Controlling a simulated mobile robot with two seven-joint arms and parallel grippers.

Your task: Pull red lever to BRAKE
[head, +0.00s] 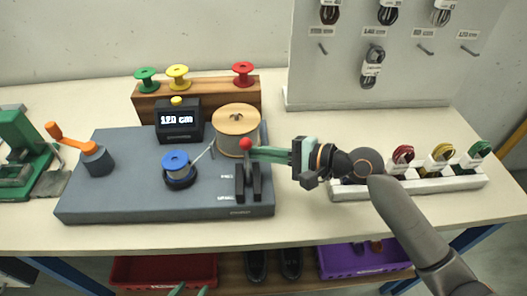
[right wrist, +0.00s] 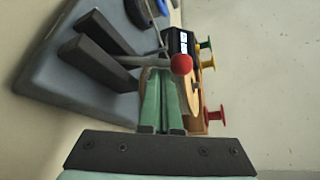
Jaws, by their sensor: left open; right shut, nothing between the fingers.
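The lever's red ball knob (head: 246,143) tops a thin metal rod that rises between two dark upright plates (head: 240,184) on the grey machine base. The knob also shows in the right wrist view (right wrist: 181,63), just past my fingertips. My right gripper (head: 255,154) comes in from the right with its green fingers shut and empty, its tips right by the knob and rod. I cannot tell whether they touch. Small white labels beside the plates are too small to read. My left gripper (head: 189,290) is open at the bottom edge, with only its green fingertips showing.
On the base (head: 120,205) stand a blue spool (head: 176,162), a large wooden spool (head: 236,120), a counter display (head: 180,121) and an orange-handled crank (head: 95,155). A wooden rack (head: 200,95) with three coloured spools stands behind. A white tray (head: 410,186) with wire coils lies right.

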